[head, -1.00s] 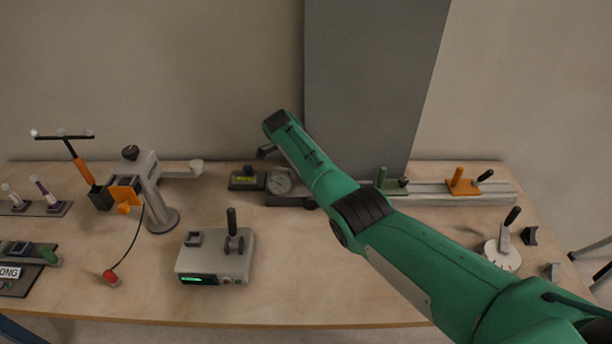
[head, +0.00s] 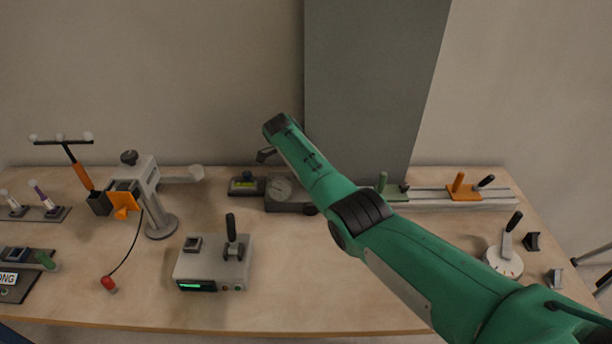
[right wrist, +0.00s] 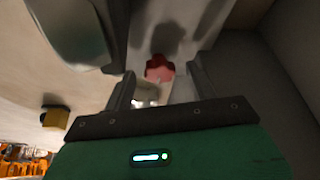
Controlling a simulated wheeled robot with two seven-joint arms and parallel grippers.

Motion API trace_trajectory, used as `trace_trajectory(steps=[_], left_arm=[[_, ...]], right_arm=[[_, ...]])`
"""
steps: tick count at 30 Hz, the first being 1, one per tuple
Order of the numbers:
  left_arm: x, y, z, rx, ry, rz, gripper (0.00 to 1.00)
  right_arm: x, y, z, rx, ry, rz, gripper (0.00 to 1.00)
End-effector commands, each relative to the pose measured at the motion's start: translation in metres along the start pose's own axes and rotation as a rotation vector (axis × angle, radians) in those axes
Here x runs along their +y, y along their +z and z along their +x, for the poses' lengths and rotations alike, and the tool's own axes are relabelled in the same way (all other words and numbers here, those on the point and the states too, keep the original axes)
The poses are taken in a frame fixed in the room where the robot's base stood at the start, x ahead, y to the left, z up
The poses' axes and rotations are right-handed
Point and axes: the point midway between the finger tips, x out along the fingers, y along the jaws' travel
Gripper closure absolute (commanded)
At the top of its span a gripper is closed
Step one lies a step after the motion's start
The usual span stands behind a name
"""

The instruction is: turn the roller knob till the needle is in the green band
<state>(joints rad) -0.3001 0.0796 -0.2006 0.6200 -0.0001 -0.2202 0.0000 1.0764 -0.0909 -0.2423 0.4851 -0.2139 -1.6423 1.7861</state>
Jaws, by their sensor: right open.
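A dark round knob (head: 311,209) shows at the box's right end, partly under my right arm. The needle and any green band are too small to read. My right gripper (head: 266,154) hangs above and behind the dial, mostly hidden by my green forearm. In the right wrist view my right gripper (right wrist: 160,92) is open, with a red lobed knob (right wrist: 159,68) showing beyond and between its fingers. I cannot tell whether they touch it. My left gripper is out of view.
A rail with green and orange sliders (head: 464,187) lies right. A grey joystick box (head: 212,264), a clamp stand (head: 160,222) and a lever disc (head: 503,261) stand nearer. The front middle table is clear.

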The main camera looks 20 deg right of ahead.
Motion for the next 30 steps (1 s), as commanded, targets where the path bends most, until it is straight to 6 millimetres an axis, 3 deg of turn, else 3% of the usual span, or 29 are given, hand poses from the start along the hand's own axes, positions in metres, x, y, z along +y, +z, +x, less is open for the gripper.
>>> trace_trajectory(steps=[7,21,30], left_arm=[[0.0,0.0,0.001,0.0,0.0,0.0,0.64],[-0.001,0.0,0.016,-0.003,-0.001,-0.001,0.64],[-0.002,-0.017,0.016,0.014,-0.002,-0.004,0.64]], right_arm=[[0.0,0.001,-0.014,-0.001,-0.002,-0.001,0.43],[0.0,0.001,-0.112,-0.002,-0.003,-0.001,0.43],[0.0,0.0,-0.138,0.0,0.0,0.0,0.43]])
